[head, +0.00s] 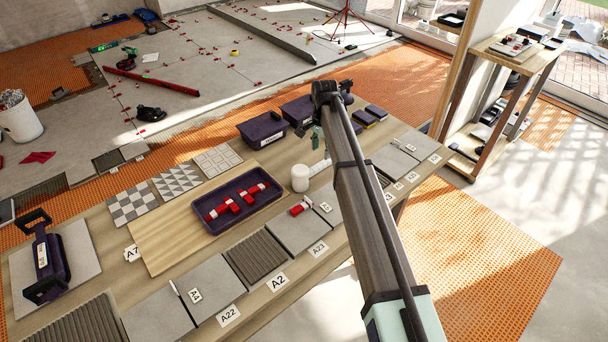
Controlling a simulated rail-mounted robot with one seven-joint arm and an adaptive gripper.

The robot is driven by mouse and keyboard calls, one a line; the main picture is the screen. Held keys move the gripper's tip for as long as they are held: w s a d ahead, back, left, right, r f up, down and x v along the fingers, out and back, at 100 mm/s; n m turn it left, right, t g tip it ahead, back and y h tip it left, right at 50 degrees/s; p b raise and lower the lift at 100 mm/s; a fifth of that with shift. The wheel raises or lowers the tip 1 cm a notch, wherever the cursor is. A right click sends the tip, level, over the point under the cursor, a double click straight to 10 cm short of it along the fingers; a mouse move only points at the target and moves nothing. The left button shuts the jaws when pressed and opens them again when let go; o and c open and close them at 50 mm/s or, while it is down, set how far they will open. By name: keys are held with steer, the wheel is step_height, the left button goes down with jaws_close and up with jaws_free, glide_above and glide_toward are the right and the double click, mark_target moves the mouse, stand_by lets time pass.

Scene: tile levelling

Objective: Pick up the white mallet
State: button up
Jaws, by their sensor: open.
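A white cylindrical shape (300,178) stands on the workbench just right of the dark tray, and it looks like the white mallet's head. A smaller white piece (319,167) shows beside it, partly hidden by my arm. I cannot make out a handle or tell whether the two are joined. My gripper (318,139) hangs at the far end of my arm, small in the head view, above and a little behind the white shapes. It is open, and I see nothing between its fingers.
The workbench (165,235) holds a dark tray (208,227) with red and white pieces. Dark bins (262,131) stand at its back. Grey tiles with labels line its front. A dark-handled tool (45,265) stands at the left. A wooden shelf (510,60) is at the right.

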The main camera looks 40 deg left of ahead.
mark_target(321, 164)
step_height(321, 164, down, 2)
steer(key=shift+f, duration=0.15)
steer(key=shift+s+d+f+p, duration=0.1)
steer(key=shift+f+p, duration=0.45)
steer(key=shift+f, duration=0.8)
steer(key=shift+s+f+p, duration=0.1)
steer(key=shift+f+p, duration=0.45)
steer(key=shift+f, duration=0.75)
jaws_close()
